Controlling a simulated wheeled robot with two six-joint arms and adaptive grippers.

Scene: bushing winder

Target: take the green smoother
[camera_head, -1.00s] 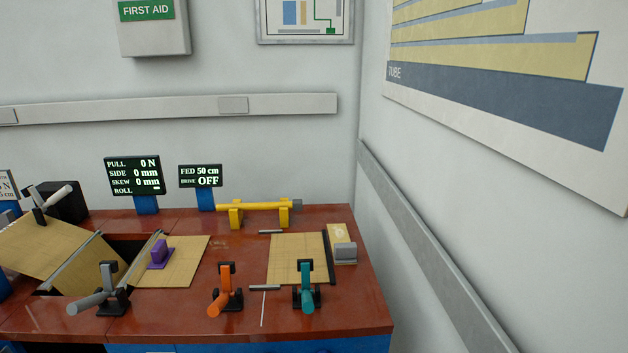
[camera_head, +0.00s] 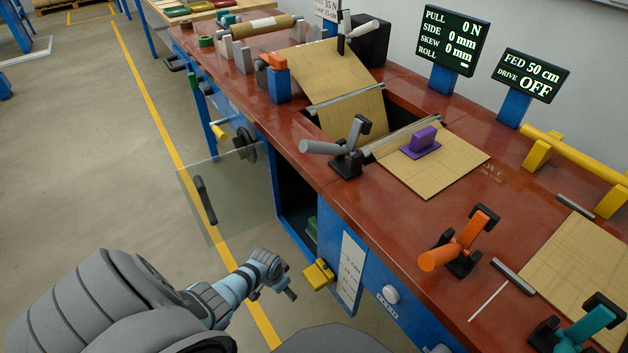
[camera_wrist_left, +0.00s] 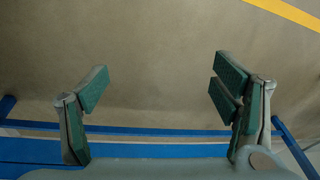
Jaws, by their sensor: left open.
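A small green thing (camera_head: 312,228) shows low inside the dark open cabinet under the bench in the head view. It is mostly hidden, and I cannot tell whether it is the green smoother. No other thing is clearly a green smoother; a purple block (camera_head: 423,141) with a raised grip sits on the tan sheet on the bench. My left gripper (camera_head: 273,288) is in front of the cabinet, left of the yellow handle and apart from it. In the left wrist view the left gripper (camera_wrist_left: 160,85) is open and empty above the floor. My right gripper is not in view.
The red bench top (camera_head: 375,210) carries a grey lever clamp (camera_head: 345,160), an orange one (camera_head: 460,248) and a teal one (camera_head: 585,330). A clear door panel (camera_head: 225,195) with a dark handle stands out from the bench. A yellow handle (camera_head: 318,275) juts out below.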

